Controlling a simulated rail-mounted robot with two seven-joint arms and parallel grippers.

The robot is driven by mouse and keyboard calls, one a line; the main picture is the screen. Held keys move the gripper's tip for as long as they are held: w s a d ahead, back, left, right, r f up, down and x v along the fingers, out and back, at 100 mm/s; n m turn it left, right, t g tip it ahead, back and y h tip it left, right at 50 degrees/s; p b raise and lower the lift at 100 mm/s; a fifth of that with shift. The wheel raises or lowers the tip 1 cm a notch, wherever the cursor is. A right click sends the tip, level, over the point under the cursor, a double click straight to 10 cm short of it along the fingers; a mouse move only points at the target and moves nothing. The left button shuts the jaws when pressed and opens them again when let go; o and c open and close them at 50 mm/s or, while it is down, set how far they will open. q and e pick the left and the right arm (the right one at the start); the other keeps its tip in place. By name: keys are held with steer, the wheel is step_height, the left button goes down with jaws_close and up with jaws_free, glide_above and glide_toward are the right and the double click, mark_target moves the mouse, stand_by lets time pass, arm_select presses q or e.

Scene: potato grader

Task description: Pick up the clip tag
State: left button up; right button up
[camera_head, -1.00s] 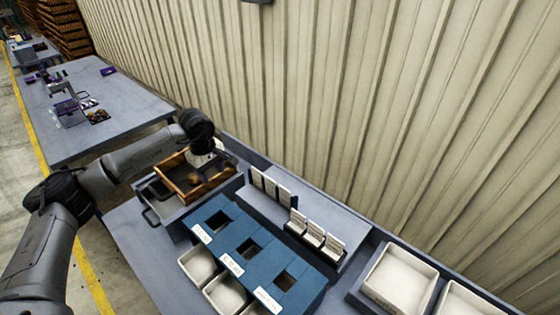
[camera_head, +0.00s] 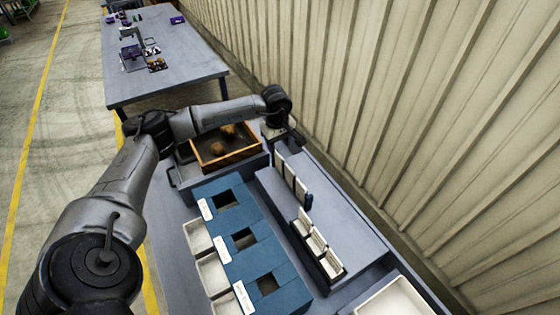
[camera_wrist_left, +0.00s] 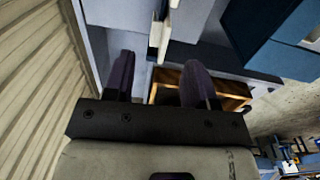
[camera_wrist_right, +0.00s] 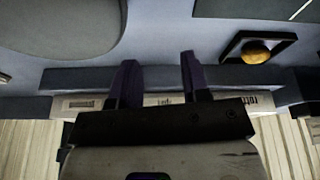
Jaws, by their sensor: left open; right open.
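Several thin white tags (camera_head: 290,178) stand upright in a dark holder on the raised shelf, left of the corrugated wall. A second holder (camera_head: 317,248) with white cards stands nearer; I cannot tell which piece is the clip tag. My left gripper (camera_head: 290,136) is at the far end of the upright tags. In the left wrist view, its open fingers (camera_wrist_left: 160,72) point toward a white tag edge (camera_wrist_left: 158,35), with nothing gripped. My right gripper shows only in its wrist view, open and empty (camera_wrist_right: 160,66), before a white printed strip (camera_wrist_right: 165,99).
A wooden tray (camera_head: 252,152) with potatoes lies below my left forearm. A potato (camera_wrist_right: 256,54) lies on a black square piece in the right wrist view.

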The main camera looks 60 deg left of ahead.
mark_target(280, 158)
arm_select(q)
steer(key=shift+w+f, duration=0.1)
steer(key=shift+f, duration=1.15)
step_height(280, 158, down, 4)
steer(key=shift+w+a+r+p, duration=0.1)
steer(key=shift+p, duration=0.6)
steer(key=shift+f, duration=0.7)
steer(key=c, duration=0.9)
jaws_close()
steer(key=shift+r, duration=0.1)
